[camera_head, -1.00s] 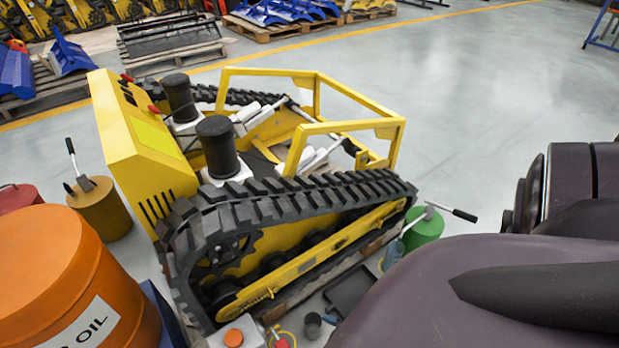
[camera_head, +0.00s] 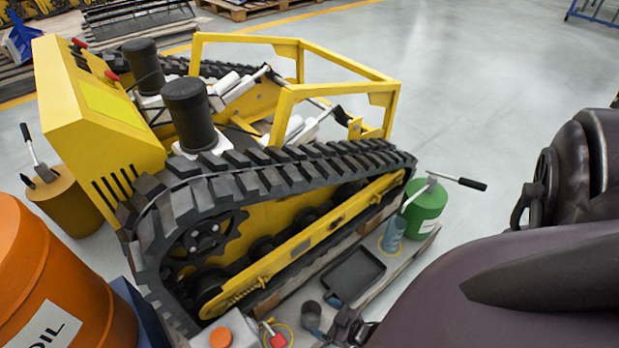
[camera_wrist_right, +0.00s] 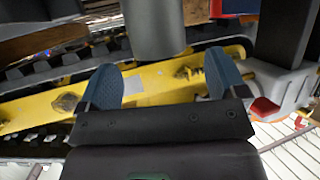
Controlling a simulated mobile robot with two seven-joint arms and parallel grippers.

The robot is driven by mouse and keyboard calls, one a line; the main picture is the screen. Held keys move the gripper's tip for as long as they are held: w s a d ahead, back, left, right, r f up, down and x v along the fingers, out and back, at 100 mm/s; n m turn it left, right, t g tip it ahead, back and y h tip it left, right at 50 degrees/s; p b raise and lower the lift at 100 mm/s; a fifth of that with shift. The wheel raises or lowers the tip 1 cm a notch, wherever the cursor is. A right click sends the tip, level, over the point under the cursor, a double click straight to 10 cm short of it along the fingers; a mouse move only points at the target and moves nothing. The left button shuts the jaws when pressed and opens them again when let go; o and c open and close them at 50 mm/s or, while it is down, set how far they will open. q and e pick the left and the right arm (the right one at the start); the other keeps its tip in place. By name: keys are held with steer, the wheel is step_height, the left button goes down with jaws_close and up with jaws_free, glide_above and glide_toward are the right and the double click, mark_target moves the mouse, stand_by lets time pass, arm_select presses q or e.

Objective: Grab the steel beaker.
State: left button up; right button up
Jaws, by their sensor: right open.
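The steel beaker (camera_head: 311,312) is a small dark grey cup standing upright at the bottom of the head view, in front of the tracked carrier. My right gripper (camera_head: 338,318) is just to its right, partly cut off by the lower edge and hard to make out. In the right wrist view the beaker (camera_wrist_right: 155,28) is a grey cylinder at the top centre. The two blue-padded fingers of the right gripper (camera_wrist_right: 160,82) are apart with nothing between them, pointing toward it. The beaker's far end is cut off there. My left gripper is in neither view.
A black tray (camera_head: 353,275), a blue-grey cup (camera_head: 393,234) and a green can (camera_head: 428,208) with a lever lie right of the beaker. The yellow tracked carrier (camera_head: 270,215) rises behind. An orange-button box (camera_head: 222,332) and an orange barrel (camera_head: 50,270) stand left.

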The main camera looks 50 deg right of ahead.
mark_target(304, 307)
steer(key=b+x, duration=0.1)
steer(key=x, duration=0.3)
steer(key=shift+f+b, duration=0.1)
steer(key=shift+b, duration=0.3)
steer(key=shift+w, duration=0.7)
steer(key=shift+c, duration=0.3)
steer(key=c, duration=1)
